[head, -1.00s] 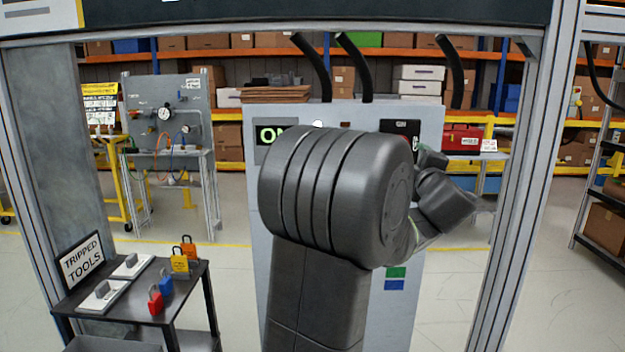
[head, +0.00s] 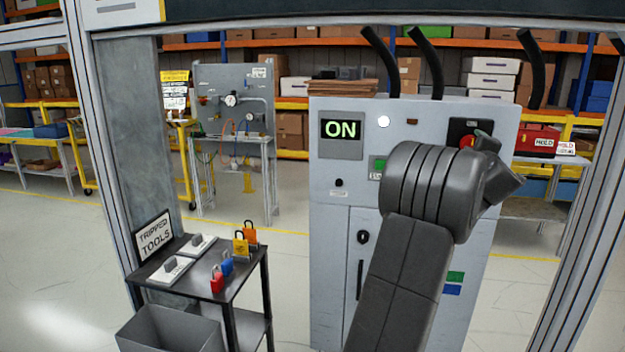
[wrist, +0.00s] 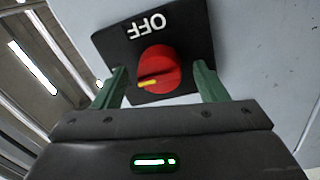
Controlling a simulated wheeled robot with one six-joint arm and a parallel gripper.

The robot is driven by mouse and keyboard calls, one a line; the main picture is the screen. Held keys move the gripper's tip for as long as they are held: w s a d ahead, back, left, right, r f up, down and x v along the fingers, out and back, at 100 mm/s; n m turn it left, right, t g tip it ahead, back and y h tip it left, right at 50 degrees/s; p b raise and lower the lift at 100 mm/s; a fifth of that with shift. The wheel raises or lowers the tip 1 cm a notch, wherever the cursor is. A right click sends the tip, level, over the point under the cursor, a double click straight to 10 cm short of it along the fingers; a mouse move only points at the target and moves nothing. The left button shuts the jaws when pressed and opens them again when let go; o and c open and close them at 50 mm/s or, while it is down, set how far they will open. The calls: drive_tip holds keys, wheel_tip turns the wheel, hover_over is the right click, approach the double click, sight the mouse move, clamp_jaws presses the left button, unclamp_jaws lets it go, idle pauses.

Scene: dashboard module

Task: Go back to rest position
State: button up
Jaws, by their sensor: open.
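My gripper (wrist: 160,86) is open in the wrist view, one green finger on each side of a red rotary knob (wrist: 160,68). I cannot tell whether the fingers touch it. The knob has a yellow mark and sits on a black plate (wrist: 188,27), whose OFF label appears upside down. In the head view the knob (head: 467,141) shows partly, on the upper right of the grey cabinet (head: 335,240). My gripper (head: 485,142) is mostly hidden there behind my arm. A lit display (head: 340,129) on the cabinet reads ON.
A dark table (head: 190,291) at the left holds a "TRIPPED TOOLS" sign (head: 154,235) and several coloured padlocks (head: 227,266). A grey bin (head: 170,330) is below it. Frame posts (head: 105,160) stand at both sides. Floor between table and cabinet is open.

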idle(0.4)
drive_tip(key=b+v, duration=0.2)
drive_tip(key=v, duration=1.2)
drive_tip(key=p+x, duration=0.2)
drive_tip(key=x, duration=1.2)
drive_tip(key=shift+w+r+p, duration=0.2)
drive_tip(key=shift+p, duration=0.2)
drive_tip(key=m+p, duration=0.2)
drive_tip(key=m, duration=0.2)
drive_tip(key=shift+s+a+r+h, duration=0.1)
drive_tip(key=shift+s+h, duration=0.05)
drive_tip(key=shift+h, duration=0.15)
drive_tip(key=m+p, duration=0.4)
drive_tip(key=m, duration=0.2)
drive_tip(key=shift+g+p, duration=0.3)
drive_tip(key=m+p, duration=0.5)
drive_tip(key=p, duration=0.1)
drive_tip(key=shift+a+h, duration=0.1)
drive_tip(key=shift+h, duration=0.2)
drive_tip(key=m+p, duration=0.3)
drive_tip(key=p, duration=0.1)
drive_tip(key=shift+g+p, duration=0.3)
drive_tip(key=shift+p, duration=0.05)
drive_tip(key=shift+f+m+p, duration=0.2)
drive_tip(key=shift+m+p, duration=0.1)
